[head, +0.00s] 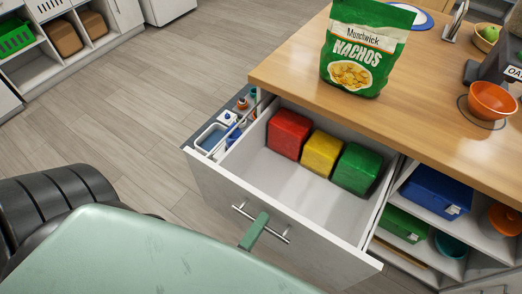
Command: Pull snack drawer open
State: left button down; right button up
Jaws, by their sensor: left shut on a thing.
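The snack drawer (328,198) is a white drawer pulled well out from the wooden-topped counter. A red block (288,134), a yellow block (322,153) and a green block (356,169) stand in a row inside it, towards the back. Its front carries a metal bar handle (282,239). My left gripper (258,226), a green finger showing, is shut on the middle of this handle. The far finger and most of the wrist are hidden. My right gripper is not in view.
A green nacho bag (362,50) and an orange bowl (490,99) stand on the counter top (425,112). Open shelves with a blue bin (436,190) lie right of the drawer. A narrow pull-out with bottles (229,118) is at its left. Floor left is clear.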

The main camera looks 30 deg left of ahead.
pick_arm(q)
jog(key=c, duration=1.5)
grip_release()
jog(key=shift+c, duration=0.2)
jog(key=shift+o, duration=0.2)
jog(key=s+f+b, duration=0.1)
jog(key=s+b, duration=0.1)
jog(key=s, duration=0.5)
jog(key=shift+s+a+f, duration=0.15)
jog(key=shift+s+f, duration=0.15)
jog(key=shift+s, duration=0.05)
